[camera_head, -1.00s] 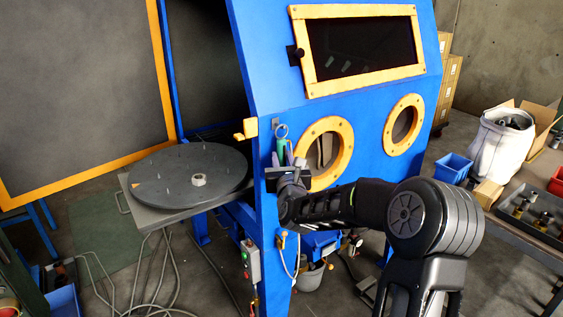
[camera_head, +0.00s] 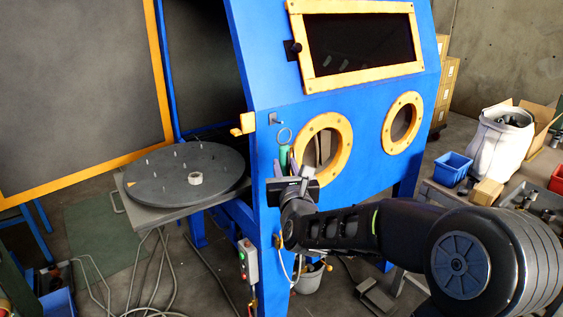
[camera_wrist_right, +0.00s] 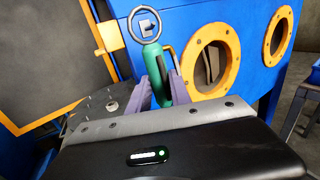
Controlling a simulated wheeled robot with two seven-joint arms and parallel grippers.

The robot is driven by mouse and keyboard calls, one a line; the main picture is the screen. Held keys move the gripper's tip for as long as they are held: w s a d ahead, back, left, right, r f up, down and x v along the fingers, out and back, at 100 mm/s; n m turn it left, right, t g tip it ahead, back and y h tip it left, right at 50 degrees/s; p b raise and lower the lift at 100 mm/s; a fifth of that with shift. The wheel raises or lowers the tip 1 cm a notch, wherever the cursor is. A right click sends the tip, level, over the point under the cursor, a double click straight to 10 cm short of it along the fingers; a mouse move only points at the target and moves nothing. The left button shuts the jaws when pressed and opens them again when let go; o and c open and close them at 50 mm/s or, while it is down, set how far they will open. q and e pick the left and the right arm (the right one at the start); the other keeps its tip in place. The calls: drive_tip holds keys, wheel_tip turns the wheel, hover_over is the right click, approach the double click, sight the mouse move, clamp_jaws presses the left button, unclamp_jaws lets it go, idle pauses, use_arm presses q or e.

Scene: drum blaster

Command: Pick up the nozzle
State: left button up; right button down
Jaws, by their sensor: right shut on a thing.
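The nozzle is a green cylinder (camera_head: 284,157) with a metal ring at its top. It also shows in the right wrist view (camera_wrist_right: 154,64). My right gripper (camera_head: 285,167) is shut on the green body, with purple fingers on either side of it in the right wrist view (camera_wrist_right: 163,88). The nozzle is held roughly upright in front of the blue cabinet's front. A small metal hook (camera_head: 277,119) on the cabinet is bare, above and left of the ring. In the right wrist view the hook shows through the ring. My left gripper is not in view.
The blue cabinet (camera_head: 262,85) has a yellow-framed window and two round yellow ports (camera_head: 345,150). A round turntable (camera_head: 155,170) stands at its open left side. A control box with buttons (camera_head: 247,262) hangs low on the front. A workbench (camera_head: 480,204) stands at the right.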

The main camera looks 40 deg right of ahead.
drive_tip(key=b+v, duration=0.1)
drive_tip(key=v, duration=0.8)
drive_tip(key=shift+w, duration=0.1)
idle(0.8)
drive_tip(key=w+a+f+n+t+y, duration=0.1)
drive_tip(key=w+a+f+y, duration=0.3)
drive_tip(key=a+f, duration=0.6)
drive_tip(key=w+a+f+n+t+y, duration=0.1)
drive_tip(key=w+a+f+n+y, duration=0.3)
drive_tip(key=w+a+f, duration=0.3)
drive_tip(key=a+f, duration=0.4)
drive_tip(key=shift+w+f+n, duration=0.2)
drive_tip(key=shift+w+n, duration=0.1)
drive_tip(key=shift+w, duration=0.05)
